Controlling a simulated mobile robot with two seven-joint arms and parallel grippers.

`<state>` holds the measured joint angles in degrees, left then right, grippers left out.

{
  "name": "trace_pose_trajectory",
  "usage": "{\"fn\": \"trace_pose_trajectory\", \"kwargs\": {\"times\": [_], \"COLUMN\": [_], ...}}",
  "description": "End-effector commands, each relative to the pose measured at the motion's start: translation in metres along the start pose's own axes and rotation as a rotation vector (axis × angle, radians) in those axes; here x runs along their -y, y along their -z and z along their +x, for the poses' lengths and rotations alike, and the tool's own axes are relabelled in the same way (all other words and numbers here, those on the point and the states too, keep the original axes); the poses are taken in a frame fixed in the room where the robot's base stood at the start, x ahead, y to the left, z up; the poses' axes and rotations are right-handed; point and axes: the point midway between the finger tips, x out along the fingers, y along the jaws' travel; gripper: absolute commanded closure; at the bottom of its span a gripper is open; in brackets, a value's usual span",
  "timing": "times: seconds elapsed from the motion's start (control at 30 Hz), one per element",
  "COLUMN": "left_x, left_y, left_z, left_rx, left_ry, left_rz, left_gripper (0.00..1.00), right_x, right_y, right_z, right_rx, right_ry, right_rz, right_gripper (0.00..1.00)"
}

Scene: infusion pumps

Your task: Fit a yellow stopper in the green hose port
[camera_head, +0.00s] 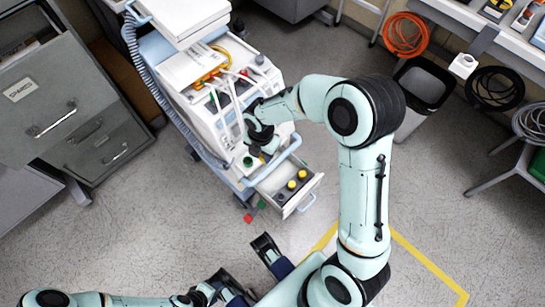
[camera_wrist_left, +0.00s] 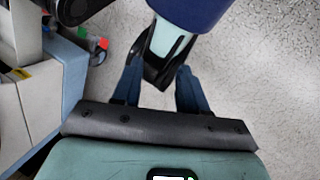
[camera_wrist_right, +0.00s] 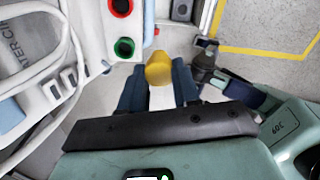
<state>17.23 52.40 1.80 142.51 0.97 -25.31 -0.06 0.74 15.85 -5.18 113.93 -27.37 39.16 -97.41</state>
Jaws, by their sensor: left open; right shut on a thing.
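The green hose port (camera_wrist_right: 124,47) is a round green ring with a dark hole on the pump cart's white panel. In the head view it shows at the cart's front (camera_head: 247,161). My right gripper (camera_wrist_right: 158,82) is shut on a yellow stopper (camera_wrist_right: 158,69), held between its blue fingers. In the right wrist view the stopper is beside the green port, to its lower right, apart from it in the picture; its height over the panel is unclear. My left gripper (camera_wrist_left: 158,88) is open and empty, low over the floor near my base.
An open drawer (camera_head: 303,200) holds more yellow stoppers (camera_head: 292,185) and dark ones. A red port (camera_wrist_right: 121,7) lies beside the green one. White hoses (camera_wrist_right: 60,60) loop over the cart. Small red (camera_head: 248,218) and green (camera_head: 261,204) pieces show below the cart.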

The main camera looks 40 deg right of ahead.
Motion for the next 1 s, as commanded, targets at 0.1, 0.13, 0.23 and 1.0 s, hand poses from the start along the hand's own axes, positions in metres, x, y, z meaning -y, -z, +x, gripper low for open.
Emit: {"fn": "trace_pose_trajectory", "kwargs": {"times": [0.1, 0.13, 0.23, 1.0], "left_x": [0.001, 0.001, 0.001, 0.011], "left_y": [0.003, 0.004, 0.005, 0.047], "left_z": [0.002, 0.002, 0.003, 0.026], "left_rx": [-0.008, -0.009, -0.014, -0.124], "left_ry": [0.0, 0.0, 0.0, 0.006], "left_rz": [-0.001, -0.001, -0.001, -0.011], "left_gripper": [0.57, 0.57, 0.57, 0.57], "right_x": [-0.015, -0.019, -0.031, -0.065], "right_y": [0.001, 0.002, 0.003, 0.005], "right_z": [0.001, 0.001, 0.001, 0.043], "right_rx": [0.0, 0.0, -0.001, -0.001], "right_ry": [0.0, 0.0, -0.001, 0.002], "right_rz": [-0.001, -0.001, 0.0, 0.001], "right_gripper": [1.0, 1.0, 1.0, 1.0]}}
